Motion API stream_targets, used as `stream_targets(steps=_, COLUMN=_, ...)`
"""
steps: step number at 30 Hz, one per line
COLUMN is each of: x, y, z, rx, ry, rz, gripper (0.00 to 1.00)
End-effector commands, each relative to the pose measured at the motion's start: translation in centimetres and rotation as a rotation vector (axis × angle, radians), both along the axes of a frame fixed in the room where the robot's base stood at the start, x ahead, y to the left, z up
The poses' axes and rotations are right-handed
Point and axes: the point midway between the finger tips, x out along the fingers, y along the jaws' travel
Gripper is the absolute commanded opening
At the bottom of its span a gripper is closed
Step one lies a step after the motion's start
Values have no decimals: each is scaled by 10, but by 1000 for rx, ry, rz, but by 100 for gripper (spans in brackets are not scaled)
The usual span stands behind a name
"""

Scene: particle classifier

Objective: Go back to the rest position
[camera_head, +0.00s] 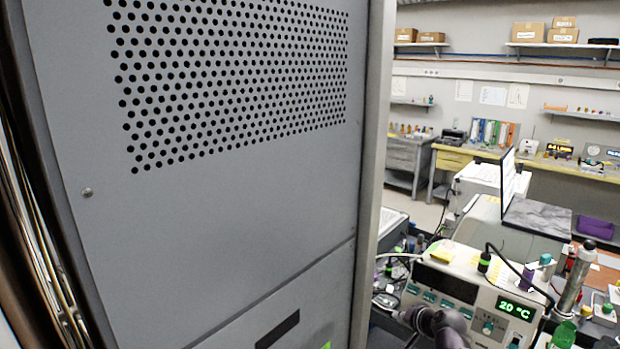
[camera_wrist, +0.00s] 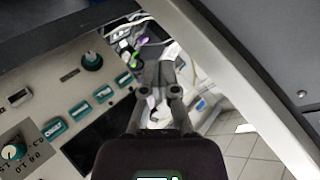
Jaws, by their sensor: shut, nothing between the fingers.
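My gripper (camera_wrist: 160,72) shows in the middle of the wrist view, its two dark fingers together with nothing held between them. A beige control panel with teal buttons (camera_wrist: 104,93) and a dark knob is to its left. A large grey surface (camera_wrist: 262,40) is to its right. In the head view a dark rounded piece at the bottom, which seems to be part of my arm, is in front of the beige instrument (camera_head: 463,287) reading 20 °C. The fingers cannot be made out there.
A tall grey cabinet (camera_head: 230,215) with a perforated panel fills the left of the head view. A crowded bench with a steel cylinder (camera_head: 575,276) and an open laptop (camera_head: 538,215) is at right. Tiled floor (camera_wrist: 246,155) shows at the lower right of the wrist view.

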Motion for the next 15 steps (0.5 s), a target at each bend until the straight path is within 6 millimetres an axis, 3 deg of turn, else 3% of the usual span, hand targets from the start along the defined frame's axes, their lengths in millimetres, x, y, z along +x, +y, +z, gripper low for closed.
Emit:
stream_targets(steps=1, x=-7, y=16, z=-11, rx=-44, ry=59, rz=63, gripper=0)
stream_targets(steps=6, x=-41, y=53, z=-45, rx=-215, ry=280, rz=249, gripper=0)
stream_targets(steps=15, x=-102, y=73, z=-76, rx=-496, ry=640, rz=443, gripper=0)
